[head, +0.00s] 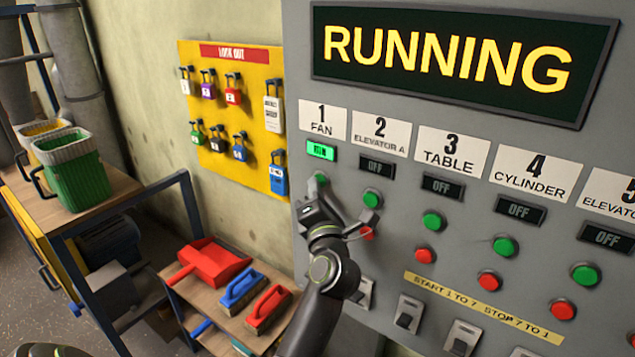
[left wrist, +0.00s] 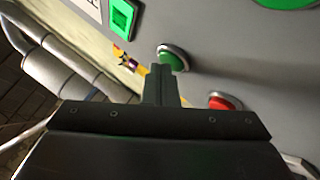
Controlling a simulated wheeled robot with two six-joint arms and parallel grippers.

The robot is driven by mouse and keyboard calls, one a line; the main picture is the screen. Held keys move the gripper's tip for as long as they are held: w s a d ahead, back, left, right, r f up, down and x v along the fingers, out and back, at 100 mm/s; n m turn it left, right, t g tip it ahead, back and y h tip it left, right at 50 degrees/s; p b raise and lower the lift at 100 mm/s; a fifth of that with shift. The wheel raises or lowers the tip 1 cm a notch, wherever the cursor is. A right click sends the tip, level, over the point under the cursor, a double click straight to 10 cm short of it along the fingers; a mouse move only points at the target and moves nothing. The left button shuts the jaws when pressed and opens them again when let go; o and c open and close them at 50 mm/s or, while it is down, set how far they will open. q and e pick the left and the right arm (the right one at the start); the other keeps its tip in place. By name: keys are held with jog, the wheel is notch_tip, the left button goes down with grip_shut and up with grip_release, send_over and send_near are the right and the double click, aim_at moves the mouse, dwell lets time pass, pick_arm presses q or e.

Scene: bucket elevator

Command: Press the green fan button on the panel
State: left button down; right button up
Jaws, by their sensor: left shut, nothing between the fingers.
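The green fan button (head: 320,179) sits on the grey panel (head: 450,90) under the label "1 FAN" (head: 322,119). The small display (head: 321,150) above it is lit green; its text looks like "RUN". The big display (head: 462,59) reads "RUNNING". My left gripper (head: 322,198) is shut and empty, right at the fan button. In the left wrist view its fingertips (left wrist: 160,85) lie just below the green button (left wrist: 172,57); I cannot tell whether they touch it.
Other columns hold green buttons (head: 433,220), red buttons (head: 489,281), switches (head: 407,313) and "OFF" displays (head: 519,210). A yellow lockout board (head: 240,75) hangs left. A low shelf (head: 223,318) holds a red dustpan (head: 211,264) and brushes. Green bucket (head: 75,178) stands on a bench.

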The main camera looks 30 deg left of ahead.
pick_arm(q)
jog(key=shift+s, duration=0.1)
jog(key=shift+s+p, duration=0.55)
jog(key=shift+s, duration=0.25)
jog(key=shift+s+a+p, duration=0.15)
jog(key=shift+s+p, duration=0.4)
jog(key=shift+s, duration=0.7)
jog(key=shift+s+a+p, duration=0.1)
jog(key=shift+s+p, duration=0.45)
jog(key=shift+s, duration=0.65)
